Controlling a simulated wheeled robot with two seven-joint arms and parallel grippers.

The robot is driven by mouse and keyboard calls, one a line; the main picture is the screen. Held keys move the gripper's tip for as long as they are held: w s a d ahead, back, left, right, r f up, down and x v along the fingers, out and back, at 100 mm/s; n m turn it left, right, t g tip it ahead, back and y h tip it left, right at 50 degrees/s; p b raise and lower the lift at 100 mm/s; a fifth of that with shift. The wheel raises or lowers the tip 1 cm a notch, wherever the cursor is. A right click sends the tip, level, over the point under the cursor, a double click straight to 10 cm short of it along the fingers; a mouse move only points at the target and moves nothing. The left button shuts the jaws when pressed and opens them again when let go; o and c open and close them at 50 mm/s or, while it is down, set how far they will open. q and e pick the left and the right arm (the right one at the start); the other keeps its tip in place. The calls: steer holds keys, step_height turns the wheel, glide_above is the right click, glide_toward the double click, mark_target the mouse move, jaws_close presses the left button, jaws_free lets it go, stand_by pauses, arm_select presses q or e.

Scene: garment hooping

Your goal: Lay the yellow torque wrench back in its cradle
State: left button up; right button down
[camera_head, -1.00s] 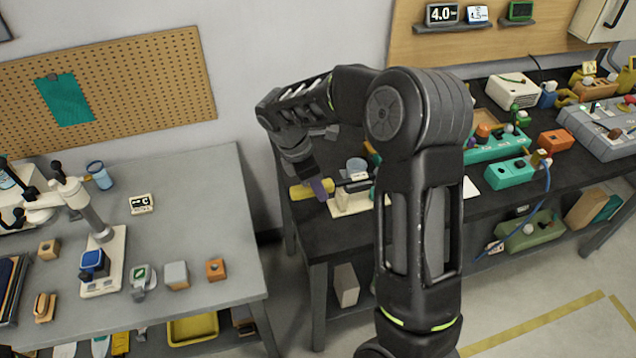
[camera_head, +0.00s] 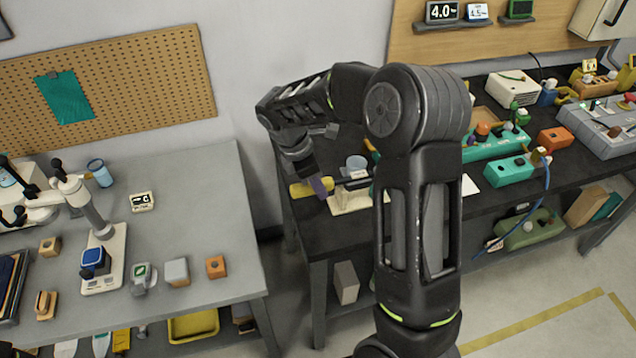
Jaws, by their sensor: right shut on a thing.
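The yellow torque wrench (camera_head: 299,190) is at the left end of the dark bench, its yellow handle pointing left. My right gripper (camera_head: 321,187), with purple showing at its fingers, is shut on the wrench at the handle. The wrench's dark shaft runs right, over the cream cradle (camera_head: 346,204). I cannot tell whether the wrench touches the cradle. My right arm hides the right end of the wrench and part of the cradle. My left gripper is out of view.
A clear cup (camera_head: 356,164) stands just behind the cradle. Teal boxes (camera_head: 509,171) and an orange box (camera_head: 555,140) stand farther right on the dark bench (camera_head: 300,236). A grey table (camera_head: 200,215) with small fixtures stands at left, across a gap.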

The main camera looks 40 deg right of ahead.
steer(key=shift+f, duration=0.1)
stand_by(0.4)
steer(key=shift+f+b, duration=0.7)
steer(key=shift+f, duration=0.2)
steer(key=c, duration=1)
jaws_free()
steer(key=shift+c, duration=0.2)
